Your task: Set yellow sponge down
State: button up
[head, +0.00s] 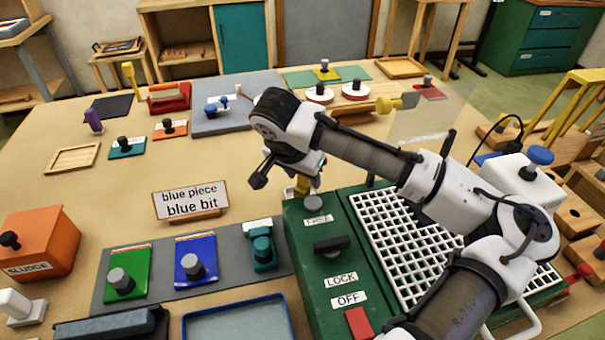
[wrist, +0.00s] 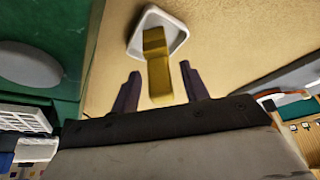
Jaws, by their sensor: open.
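The yellow sponge (wrist: 158,80) is a stepped yellow block with a part that sticks up toward my wrist camera. It rests in a small white dish (wrist: 138,42) on the tan tabletop. In the head view the sponge (head: 302,186) shows only partly below my wrist, at the left edge of the green machine, and the dish is mostly hidden. My gripper (wrist: 160,75) is open, with one dark finger on each side of the sponge's near end. A gap shows beside the fingers, and I see no grip on it.
The green machine (head: 322,292) with a white grid and knobs stands right beside the dish. A sign (head: 190,201) reading "blue piece, blue bit" stands to the left. Green and blue blocks (head: 195,262) lie on a grey mat in front. Bare tabletop lies left of my wrist.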

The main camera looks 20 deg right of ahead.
jog(key=b+v, duration=0.2)
jog(key=v, duration=1)
